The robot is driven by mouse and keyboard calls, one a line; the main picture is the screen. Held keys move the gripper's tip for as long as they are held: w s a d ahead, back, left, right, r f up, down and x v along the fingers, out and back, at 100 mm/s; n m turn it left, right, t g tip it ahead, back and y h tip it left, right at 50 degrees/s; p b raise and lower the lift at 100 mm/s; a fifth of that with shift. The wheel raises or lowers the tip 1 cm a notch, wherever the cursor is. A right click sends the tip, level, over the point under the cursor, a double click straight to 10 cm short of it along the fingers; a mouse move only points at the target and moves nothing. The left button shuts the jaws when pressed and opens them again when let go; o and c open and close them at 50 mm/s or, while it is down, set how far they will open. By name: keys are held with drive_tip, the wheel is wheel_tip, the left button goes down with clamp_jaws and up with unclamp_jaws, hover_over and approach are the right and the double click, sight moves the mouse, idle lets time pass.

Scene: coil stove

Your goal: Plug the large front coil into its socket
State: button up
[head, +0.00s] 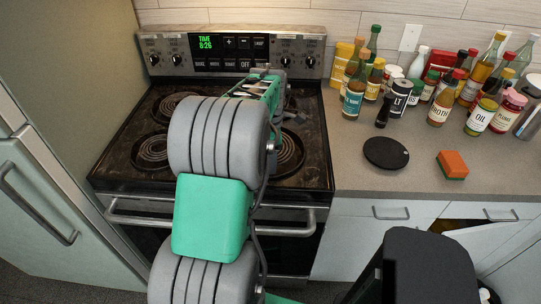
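The stove (210,82) has a dark, stained top with coil burners. The right front coil (291,152) looks larger than the left front one, and my arm covers its left part. I cannot tell whether it is seated in its socket; the socket is hidden. The left front coil (152,151) lies in a round drip pan. A back left coil (172,104) shows partly beside my arm. My gripper (293,114) is over the right rear of the stovetop, mostly hidden by my arm. Its fingers and anything between them cannot be made out.
Several bottles and jars (438,108) crowd the back of the right counter. A black round disc (386,153) and an orange-green sponge (452,164) lie nearer its front. A handle bar (290,231) runs along the stove's front. A pale cabinet (30,200) stands at left.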

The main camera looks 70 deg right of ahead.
drive_tip(key=shift+r, duration=0.1)
drive_tip(key=o, duration=1.6)
drive_tip(key=shift+c, duration=0.2)
drive_tip(key=o, duration=0.4)
drive_tip(key=shift+r+p, duration=2.8)
drive_tip(key=shift+r, duration=1.15)
